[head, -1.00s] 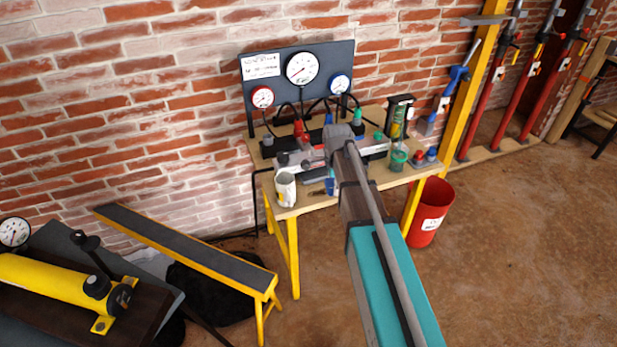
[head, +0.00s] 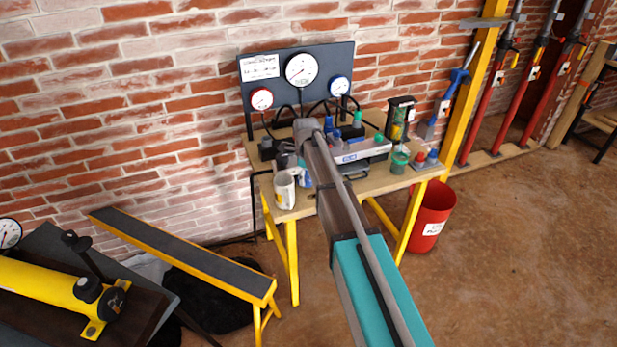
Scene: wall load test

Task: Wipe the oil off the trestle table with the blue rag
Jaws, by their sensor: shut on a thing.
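The trestle table (head: 385,182) has a light wooden top and yellow legs and stands against the brick wall. My arm reaches over it from the front and covers part of its middle. My gripper (head: 299,163) is low over the left half of the top, partly hidden by my arm. It is shut on the blue rag (head: 304,174), of which only a small patch shows beside my arm, close to the tabletop. I cannot make out any oil on the visible wood.
A red bucket (head: 432,215) is on the floor right; a yellow-edged bench (head: 180,252) is left.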

